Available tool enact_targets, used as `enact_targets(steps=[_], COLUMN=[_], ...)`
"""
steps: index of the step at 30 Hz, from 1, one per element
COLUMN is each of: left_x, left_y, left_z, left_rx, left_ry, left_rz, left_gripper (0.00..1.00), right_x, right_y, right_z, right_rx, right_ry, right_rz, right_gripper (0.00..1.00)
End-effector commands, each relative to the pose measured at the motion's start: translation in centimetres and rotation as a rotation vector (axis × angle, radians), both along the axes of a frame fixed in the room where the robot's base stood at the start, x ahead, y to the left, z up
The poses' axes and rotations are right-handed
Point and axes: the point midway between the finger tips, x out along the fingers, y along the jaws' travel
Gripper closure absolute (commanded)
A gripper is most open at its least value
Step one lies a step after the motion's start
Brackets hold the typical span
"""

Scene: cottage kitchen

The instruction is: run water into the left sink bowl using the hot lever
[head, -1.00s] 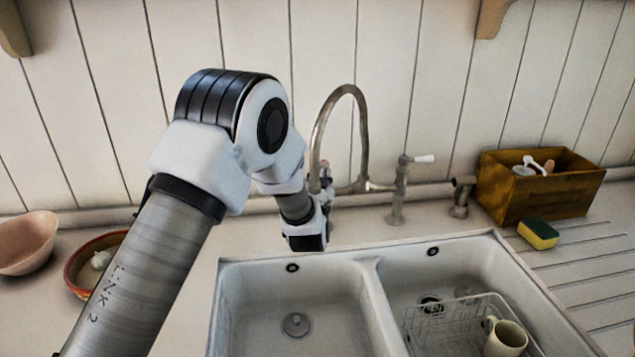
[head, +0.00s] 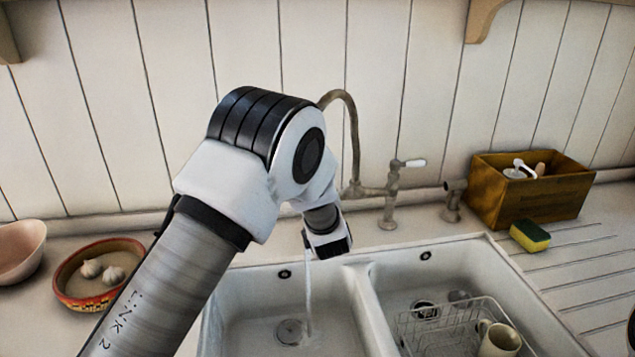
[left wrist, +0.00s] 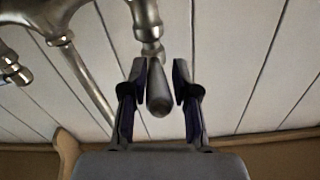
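A thin stream of water (head: 309,295) falls into the left sink bowl (head: 255,300), near its drain. The curved tap spout (head: 354,130) is partly hidden behind my left arm. My left gripper (head: 328,246) is over the back edge of the left bowl; its fingers are hard to make out there. In the left wrist view my left gripper (left wrist: 161,82) has its fingers apart, one on each side of a metal lever (left wrist: 158,95). The lever hangs from the tap fitting and no clear grip on it shows. The tap's other lever, with a white handle (head: 414,163), stands to the right.
The right sink bowl (head: 385,268) holds a wire rack (head: 440,325) with a mug (head: 499,338). A wooden box (head: 530,190) and a sponge (head: 530,236) stand at the right. A bowl with garlic (head: 75,290) and a pink bowl (head: 20,250) are at the left.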

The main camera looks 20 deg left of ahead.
Motion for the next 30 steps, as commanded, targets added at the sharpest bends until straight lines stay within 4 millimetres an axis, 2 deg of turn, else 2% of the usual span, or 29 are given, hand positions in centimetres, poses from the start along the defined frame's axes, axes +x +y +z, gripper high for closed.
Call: enact_targets(steps=[11, 14, 21, 24, 30], left_x=[-0.3, -1.4, -5.5, -6.3, -6.5], left_y=[-0.4, -1.1, -3.3, -3.6, -3.6], left_z=[0.0, 0.0, -0.1, -0.1, -0.1], left_rx=[0.002, 0.004, 0.004, 0.002, -0.001], left_ry=[0.002, 0.003, 0.002, 0.001, 0.000], left_rz=[-0.006, -0.007, -0.004, -0.002, -0.001], left_gripper=[0.52, 0.52, 0.52, 0.52, 0.52], right_x=[0.0, 0.0, 0.0, 0.0, 0.0], right_y=[0.0, 0.0, 0.0, 0.0, 0.0], right_z=[0.0, 0.0, 0.0, 0.0, 0.0], right_rx=[0.000, 0.000, 0.000, 0.000, 0.000], right_ry=[0.000, 0.000, 0.000, 0.000, 0.000], right_rz=[0.000, 0.000, 0.000, 0.000, 0.000], right_gripper=[0.60, 0.60, 0.60, 0.60, 0.60])
